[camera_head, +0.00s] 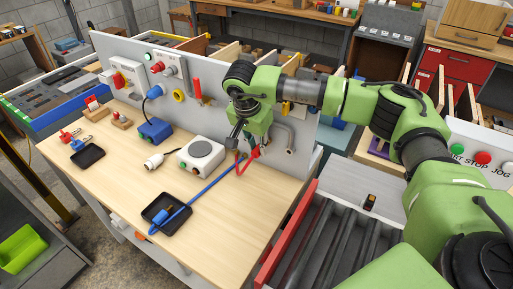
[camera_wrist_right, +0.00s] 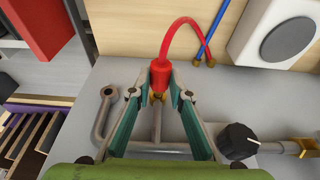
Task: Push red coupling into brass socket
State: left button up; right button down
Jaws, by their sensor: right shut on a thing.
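The red coupling (camera_wrist_right: 160,74) sits on the end of a red hose (camera_wrist_right: 178,27). My right gripper (camera_head: 253,147) is shut on it, one finger on each side, close to the upright panel. In the right wrist view, the brass socket (camera_wrist_right: 157,98) shows just below the coupling, on the end of a grey pipe (camera_wrist_right: 157,125). The coupling is in line with the socket and looks to meet it. How far it goes over the socket is hard to tell. In the head view the arm and gripper hide most of this spot. My left gripper is not in view.
A white round-topped unit (camera_head: 201,156) and a blue hose (camera_head: 203,196) leading to a black tray (camera_head: 166,213) lie on the wooden bench. A black knob (camera_wrist_right: 238,141) stands beside the pipe. The bench front (camera_head: 245,220) is clear.

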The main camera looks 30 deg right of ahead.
jog(key=shift+w+d+r, duration=0.1)
jog(key=shift+w+d, duration=0.25)
jog(key=shift+d, duration=0.2)
jog(key=c, duration=1.8)
grip_release()
jog(key=v, duration=1.2)
